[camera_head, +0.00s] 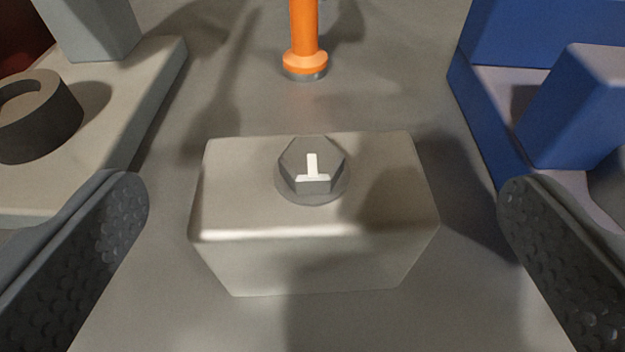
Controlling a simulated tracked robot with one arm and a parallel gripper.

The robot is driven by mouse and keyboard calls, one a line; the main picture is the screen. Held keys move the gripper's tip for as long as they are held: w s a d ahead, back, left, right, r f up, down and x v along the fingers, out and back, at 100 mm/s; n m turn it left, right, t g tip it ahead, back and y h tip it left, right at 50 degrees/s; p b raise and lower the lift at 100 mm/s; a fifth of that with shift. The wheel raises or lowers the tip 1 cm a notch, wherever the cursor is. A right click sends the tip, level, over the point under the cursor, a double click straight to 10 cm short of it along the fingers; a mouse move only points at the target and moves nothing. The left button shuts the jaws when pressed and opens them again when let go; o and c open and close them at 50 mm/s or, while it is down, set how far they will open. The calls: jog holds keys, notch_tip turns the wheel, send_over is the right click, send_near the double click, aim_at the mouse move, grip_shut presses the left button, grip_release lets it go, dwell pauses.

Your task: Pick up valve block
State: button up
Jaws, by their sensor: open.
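The valve block (250,205) is a light grey metal block with rounded edges. It sits on the grey surface in the middle of the view. A dark grey hex bolt head (312,168) with a white mark is on its top. My gripper (322,215) is open, with one dark, dimpled finger at the left and one at the right. The block lies between and slightly beyond the fingertips, with a clear gap on both sides. The fingers do not appear to touch it.
An orange post (304,35) with a grey base stands behind the block. A pale plate (130,95) with a dark round cap (40,120) is at the left. A blue structure (575,110) stands at the right. The grey floor (210,85) around the block is bare.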

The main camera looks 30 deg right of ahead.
aim_at(308, 178)
jog(key=shift+a+f+b+x, duration=0.15)
jog(key=shift+b+x, duration=0.35)
jog(key=shift+x, duration=0.75)
jog(key=shift+a+f+b+x, duration=0.15)
jog(key=shift+b+x, duration=0.3)
jog(key=shift+x, duration=0.85)
jog(key=shift+r, duration=0.2)
jog(key=c, duration=1.3)
